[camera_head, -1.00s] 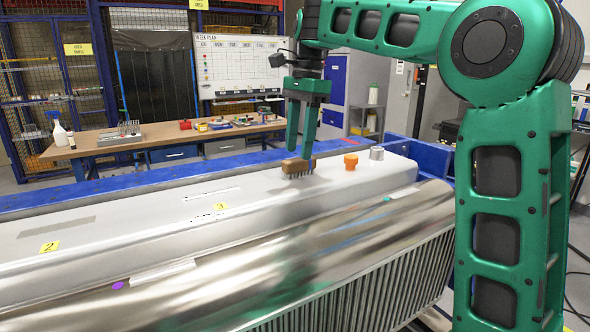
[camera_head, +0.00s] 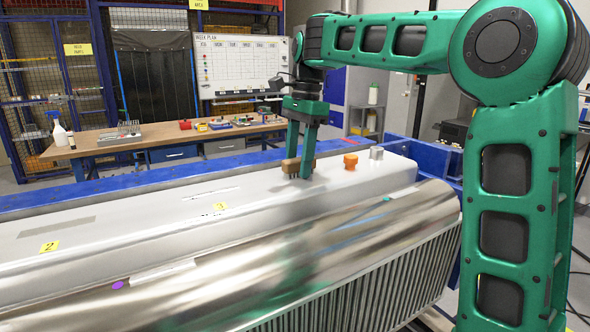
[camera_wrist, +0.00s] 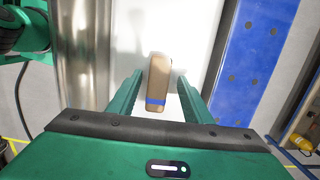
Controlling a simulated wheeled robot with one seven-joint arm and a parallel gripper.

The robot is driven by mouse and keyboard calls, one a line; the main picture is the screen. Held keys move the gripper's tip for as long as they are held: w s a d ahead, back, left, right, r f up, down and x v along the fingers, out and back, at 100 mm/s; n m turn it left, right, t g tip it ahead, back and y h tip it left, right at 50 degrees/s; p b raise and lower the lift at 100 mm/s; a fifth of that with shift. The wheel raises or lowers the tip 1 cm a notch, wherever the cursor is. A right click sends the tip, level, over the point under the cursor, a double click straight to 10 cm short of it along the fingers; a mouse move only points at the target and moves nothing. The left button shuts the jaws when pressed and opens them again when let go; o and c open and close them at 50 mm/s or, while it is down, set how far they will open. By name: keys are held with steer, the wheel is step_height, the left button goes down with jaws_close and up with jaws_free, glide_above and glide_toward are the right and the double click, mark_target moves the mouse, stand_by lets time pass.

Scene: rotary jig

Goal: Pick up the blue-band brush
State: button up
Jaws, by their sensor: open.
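The blue-band brush (camera_wrist: 158,82) has a tan wooden block with a blue band across its near end in the wrist view. It stands on the pale top surface of the large machine, and in the head view the brush (camera_head: 291,167) shows dark bristles below. My gripper (camera_wrist: 156,88) is open, with one green finger on each side of the brush. Gaps show between the fingers and the brush. In the head view my gripper (camera_head: 298,172) is lowered at the brush, and one finger hides part of it.
An orange knob (camera_head: 350,161) and a grey metal cylinder (camera_head: 376,153) stand to the right of the brush. A shiny curved metal cover (camera_head: 220,270) lies in front.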

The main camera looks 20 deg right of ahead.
mark_target(296, 159)
steer(key=shift+f, duration=0.15)
stand_by(0.3)
jaws_close()
steer(key=shift+r, duration=0.6)
step_height(296, 159, up, 3)
steer(key=shift+r, duration=0.2)
steer(key=s+a+r, duration=0.6)
steer(key=a+r, duration=0.1)
steer(key=a, duration=0.3)
steer(key=shift+s, duration=0.1)
